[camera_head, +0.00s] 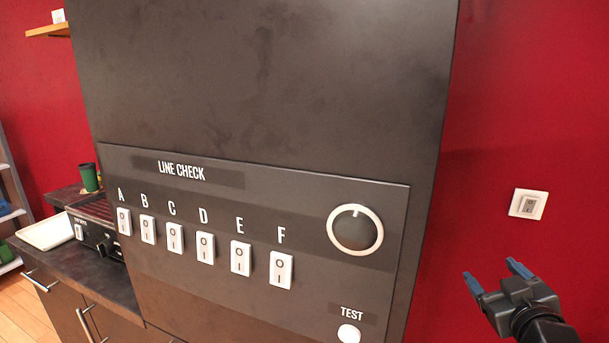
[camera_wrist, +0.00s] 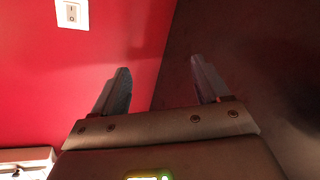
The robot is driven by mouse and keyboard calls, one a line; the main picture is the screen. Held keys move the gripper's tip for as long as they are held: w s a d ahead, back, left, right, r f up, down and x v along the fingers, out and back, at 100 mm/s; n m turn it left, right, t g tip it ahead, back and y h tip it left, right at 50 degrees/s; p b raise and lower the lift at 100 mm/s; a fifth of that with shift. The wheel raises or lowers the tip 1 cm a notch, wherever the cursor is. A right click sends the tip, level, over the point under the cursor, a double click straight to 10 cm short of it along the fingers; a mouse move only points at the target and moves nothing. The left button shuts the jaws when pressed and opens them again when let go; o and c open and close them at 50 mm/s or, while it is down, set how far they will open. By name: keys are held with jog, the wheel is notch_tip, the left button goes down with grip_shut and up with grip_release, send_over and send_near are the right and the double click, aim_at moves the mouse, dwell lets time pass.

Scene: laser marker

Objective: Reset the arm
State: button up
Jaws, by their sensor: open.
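My gripper (camera_head: 498,279) is at the lower right in the head view, in front of the red wall and to the right of the dark cabinet. Its two blue-tipped fingers are apart with nothing between them. In the wrist view my gripper (camera_wrist: 163,85) also shows open and empty, with red wall behind the left finger and a dark surface behind the right one. Most of my arm is out of the head view.
A wall switch (camera_head: 528,204) is above my gripper. A counter (camera_head: 112,280) stands at left.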

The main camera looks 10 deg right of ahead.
jog(key=s+a+f+m+y, duration=0.1)
jog(key=s+a+f, duration=0.5)
jog(key=s, duration=0.4)
jog(key=s+a+f+m+y, duration=0.1)
jog(key=s+a+f, duration=0.3)
jog(key=s+a, duration=0.5)
jog(key=s+a+r+y, duration=0.1)
jog(key=s+a+r, duration=0.1)
jog(key=s, duration=0.9)
jog(key=s+a+r+g+y, duration=0.1)
jog(key=s+a+r, duration=0.2)
jog(key=s, duration=0.8)
jog(key=shift+r+y, duration=0.25)
jog(key=shift+y, duration=0.05)
jog(key=shift+c, duration=0.3)
